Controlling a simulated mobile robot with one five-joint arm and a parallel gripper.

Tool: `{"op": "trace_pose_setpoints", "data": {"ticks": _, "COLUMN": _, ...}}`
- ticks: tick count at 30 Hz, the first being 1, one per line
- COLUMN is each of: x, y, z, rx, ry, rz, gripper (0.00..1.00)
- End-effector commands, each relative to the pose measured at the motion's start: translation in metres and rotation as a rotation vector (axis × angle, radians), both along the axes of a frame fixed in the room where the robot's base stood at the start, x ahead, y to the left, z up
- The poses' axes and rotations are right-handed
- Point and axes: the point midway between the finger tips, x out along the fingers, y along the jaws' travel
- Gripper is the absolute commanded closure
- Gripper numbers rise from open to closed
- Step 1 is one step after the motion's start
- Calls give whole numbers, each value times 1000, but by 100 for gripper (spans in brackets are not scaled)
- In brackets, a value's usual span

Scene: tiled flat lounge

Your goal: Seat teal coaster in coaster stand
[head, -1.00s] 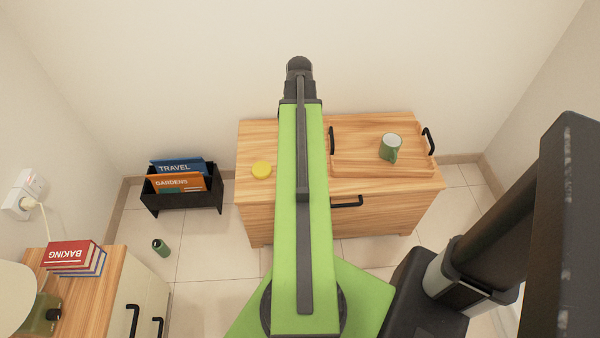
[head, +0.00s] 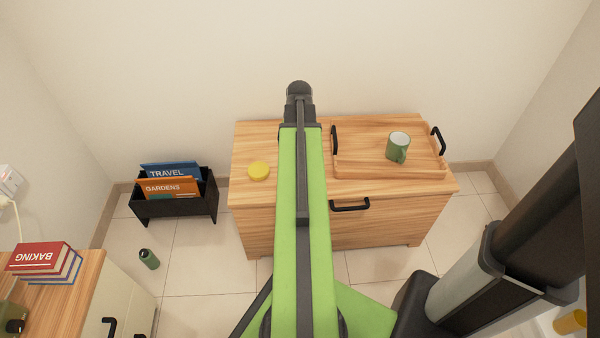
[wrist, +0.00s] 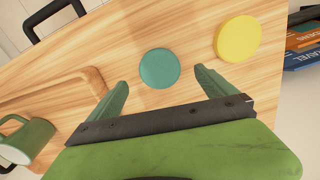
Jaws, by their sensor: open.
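The teal coaster (wrist: 160,68) is a flat round disc lying on the wooden cabinet top, seen in the wrist view. My gripper (wrist: 161,78) is open and empty. In that view its two green fingers stand apart, with the coaster between and just beyond their tips; height above the top is hard to tell. In the head view my arm hides the coaster. I do not see a coaster stand in either view.
A yellow disc (head: 259,171) lies left of my arm and also shows in the wrist view (wrist: 238,38). Right of my arm is a wooden tray (head: 360,171) with a green mug (head: 398,147). A black magazine holder (head: 178,208) and a green bottle (head: 149,259) stand on the floor.

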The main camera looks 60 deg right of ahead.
Motion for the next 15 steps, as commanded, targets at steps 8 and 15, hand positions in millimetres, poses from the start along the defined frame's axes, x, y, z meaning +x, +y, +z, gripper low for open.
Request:
{"op": "trace_pose_setpoints", "data": {"ticks": 8, "x": -1, "y": 0, "z": -44, "rx": 0, "ry": 0, "rz": 0, "gripper": 5}}
{"op": "trace_pose_setpoints", "data": {"ticks": 15, "x": -1, "y": 0, "z": -51, "rx": 0, "ry": 0, "rz": -1, "gripper": 5}}
